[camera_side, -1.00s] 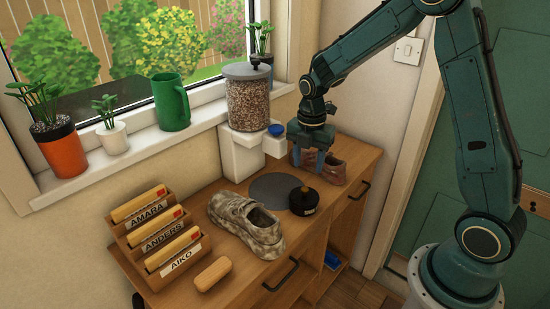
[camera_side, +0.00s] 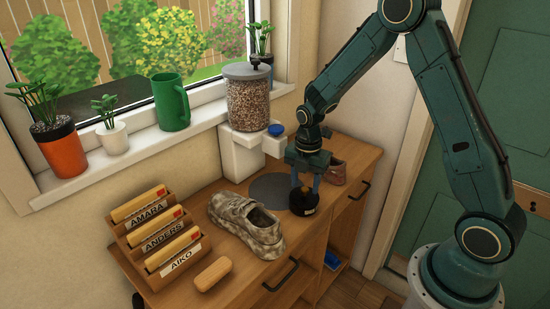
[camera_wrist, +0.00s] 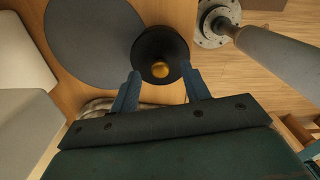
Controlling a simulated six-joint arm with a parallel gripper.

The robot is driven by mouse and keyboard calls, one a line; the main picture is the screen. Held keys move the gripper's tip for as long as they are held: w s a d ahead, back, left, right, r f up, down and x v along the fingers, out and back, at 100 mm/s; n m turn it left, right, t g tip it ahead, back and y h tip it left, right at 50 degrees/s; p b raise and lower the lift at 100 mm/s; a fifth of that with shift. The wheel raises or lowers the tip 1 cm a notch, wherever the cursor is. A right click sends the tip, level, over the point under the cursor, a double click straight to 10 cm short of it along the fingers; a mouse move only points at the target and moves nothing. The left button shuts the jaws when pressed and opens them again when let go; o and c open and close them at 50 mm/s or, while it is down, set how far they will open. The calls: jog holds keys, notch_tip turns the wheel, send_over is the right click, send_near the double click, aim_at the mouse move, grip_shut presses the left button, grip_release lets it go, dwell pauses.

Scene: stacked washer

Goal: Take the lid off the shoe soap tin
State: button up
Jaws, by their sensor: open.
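The shoe soap tin (camera_side: 303,208) is a round black tin standing on the wooden cabinet top, at the right edge of a dark grey round mat. Its black lid (camera_wrist: 160,46) has a brass-coloured knob (camera_wrist: 160,69), seen from above in the wrist view. The lid is on the tin. My gripper (camera_side: 305,184) is above the tin, pointing down, its blue fingers apart. In the wrist view the two fingertips of my gripper (camera_wrist: 162,80) lie on either side of the knob. The fingers partly hide the knob in the side view.
The round grey mat (camera_side: 268,188) is bare. A white stand with a jar of pellets (camera_side: 248,100) rises behind. A wooden brush (camera_side: 212,273) and a card rack (camera_side: 160,240) are at left.

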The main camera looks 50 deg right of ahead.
aim_at(305, 189)
jog(key=shift+f, duration=0.65)
grip_shut()
jog(key=shift+r, duration=0.15)
notch_tip(305, 189, up, 20)
dwell(0.8)
dwell(0.4)
